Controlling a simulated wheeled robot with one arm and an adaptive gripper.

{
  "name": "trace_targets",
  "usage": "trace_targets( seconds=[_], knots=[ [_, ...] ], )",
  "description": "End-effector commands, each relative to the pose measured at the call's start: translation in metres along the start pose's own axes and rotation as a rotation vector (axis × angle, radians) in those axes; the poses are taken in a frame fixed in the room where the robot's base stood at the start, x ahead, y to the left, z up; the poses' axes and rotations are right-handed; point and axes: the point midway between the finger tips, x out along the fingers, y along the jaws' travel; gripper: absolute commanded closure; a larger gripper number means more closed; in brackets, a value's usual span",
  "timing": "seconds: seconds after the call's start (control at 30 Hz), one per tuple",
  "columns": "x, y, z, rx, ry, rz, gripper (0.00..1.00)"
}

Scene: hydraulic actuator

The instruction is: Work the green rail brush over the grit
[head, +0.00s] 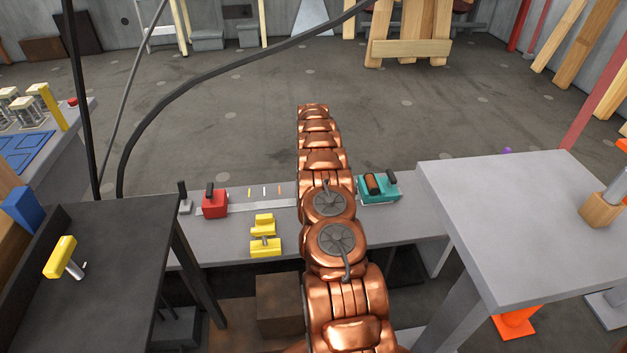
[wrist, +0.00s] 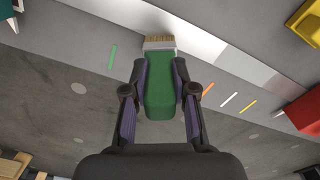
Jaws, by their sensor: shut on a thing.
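My gripper (wrist: 159,78) is shut on the green rail brush (wrist: 160,92) in the wrist view, with one finger on each side of its green body. The tan bristles (wrist: 159,42) point toward the pale rail strip (wrist: 205,43) on the grey bench. The bristle end overlaps the strip's edge in the picture; I cannot tell whether it touches. The strip is lighter near the brush and greyer toward the right. I cannot make out separate grit grains. In the head view the rail (head: 250,207) shows left of my copper arm, which hides the gripper and brush.
A red block-like item (head: 214,204) and yellow pieces (head: 265,237) are left of my arm on the bench; a teal item (head: 380,188) is right. A green mark (wrist: 111,57) and white mark (wrist: 229,99) lie beside the strip. A grey table (head: 515,200) stands at right.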

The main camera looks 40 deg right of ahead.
Motion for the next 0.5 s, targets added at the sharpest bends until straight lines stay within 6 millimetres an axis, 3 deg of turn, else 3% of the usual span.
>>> trace_targets(
  seconds=[0.23, 0.5],
  knots=[
    [0.0020, -0.0108, -0.0043, -0.002, -0.002, -0.002, 1.00],
    [0.0021, -0.0019, 0.0003, 0.001, -0.003, -0.002, 1.00]
  ],
)
